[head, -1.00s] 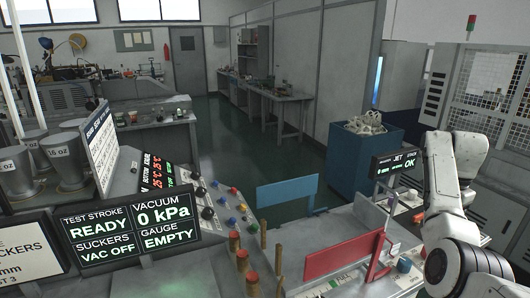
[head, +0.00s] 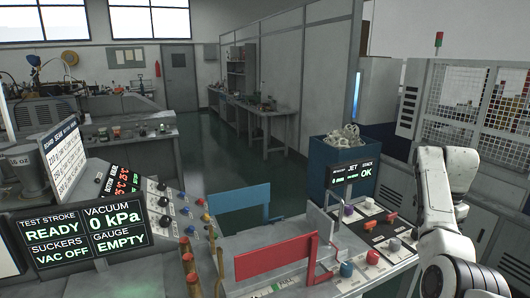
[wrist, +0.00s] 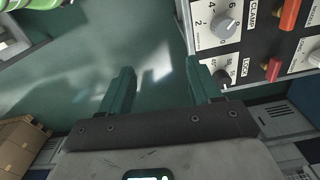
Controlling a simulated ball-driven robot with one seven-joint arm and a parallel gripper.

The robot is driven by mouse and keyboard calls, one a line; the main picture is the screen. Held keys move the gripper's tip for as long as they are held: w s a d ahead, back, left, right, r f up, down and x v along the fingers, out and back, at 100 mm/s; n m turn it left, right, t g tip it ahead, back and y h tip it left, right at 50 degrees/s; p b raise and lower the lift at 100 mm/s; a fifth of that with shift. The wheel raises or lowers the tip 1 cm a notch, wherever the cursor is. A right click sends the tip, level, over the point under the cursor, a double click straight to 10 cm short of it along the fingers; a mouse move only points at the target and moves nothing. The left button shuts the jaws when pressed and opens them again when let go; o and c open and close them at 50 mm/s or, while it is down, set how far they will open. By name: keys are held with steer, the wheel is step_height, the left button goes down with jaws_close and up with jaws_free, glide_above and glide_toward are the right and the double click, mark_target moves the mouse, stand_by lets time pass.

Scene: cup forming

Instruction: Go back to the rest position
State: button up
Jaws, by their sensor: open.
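My gripper (wrist: 160,90) shows in the wrist view with its two dark green fingers apart and nothing between them. It points down over the green floor, just left of a control panel (wrist: 252,40) with a grey dial, a dark LOCK knob and red and orange handles. In the head view my white arm (head: 450,215) stands at the right edge; the gripper itself is out of that picture.
A red panel (head: 275,257) and a blue panel (head: 238,199) stand at the middle bench. Displays (head: 85,235) read READY, 0 kPa, VAC OFF and EMPTY. A blue bin (head: 330,160) stands behind. Brown boxes (wrist: 20,145) lie lower left in the wrist view. Open floor lies beyond.

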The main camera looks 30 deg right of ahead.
steer(key=s+a+f+n+h, duration=0.15)
steer(key=a+f+n, duration=0.25)
steer(key=a+f, duration=0.7)
steer(key=s+a+f+n+y, duration=0.1)
steer(key=s+a+f+n, duration=0.3)
steer(key=a+f, duration=0.65)
steer(key=s+a+f+n+t+b, duration=0.1)
steer(key=s+a+f+n, duration=0.1)
steer(key=s+a+n, duration=0.9)
steer(key=s+a, duration=0.6)
steer(key=a, duration=0.3)
steer(key=shift+s+f, duration=0.15)
steer(key=shift+f, duration=0.2)
